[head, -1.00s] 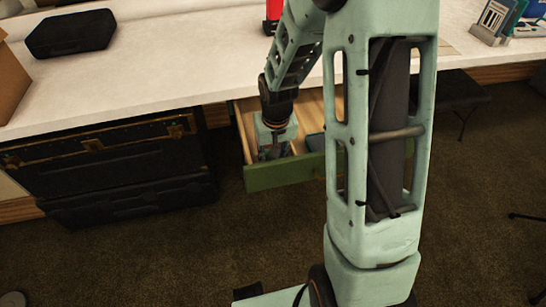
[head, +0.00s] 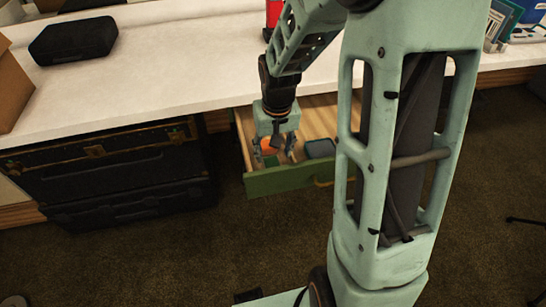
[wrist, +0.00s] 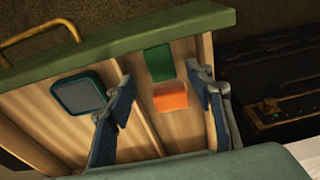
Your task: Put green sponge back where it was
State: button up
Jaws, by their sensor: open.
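The green sponge (wrist: 159,62) lies on the drawer floor near the green front panel, and it also shows in the head view (head: 271,161). An orange block (wrist: 171,97) lies right beside it, on the side away from the front panel. My gripper (head: 275,154) is open and empty over the open drawer (head: 276,181). In the wrist view the fingers (wrist: 160,80) stand apart on either side of the sponge and block, above them, with nothing between the pads.
A blue-grey box (wrist: 80,94) lies in the same drawer, also seen in the head view (head: 319,149). The white counter (head: 170,75) overhangs the drawer's back. A black trunk (head: 110,165) stands left of the drawer. Bare drawer floor shows between the box and sponge.

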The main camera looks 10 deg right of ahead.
jog(key=r, duration=0.5)
jog(key=shift+s+p, duration=0.4)
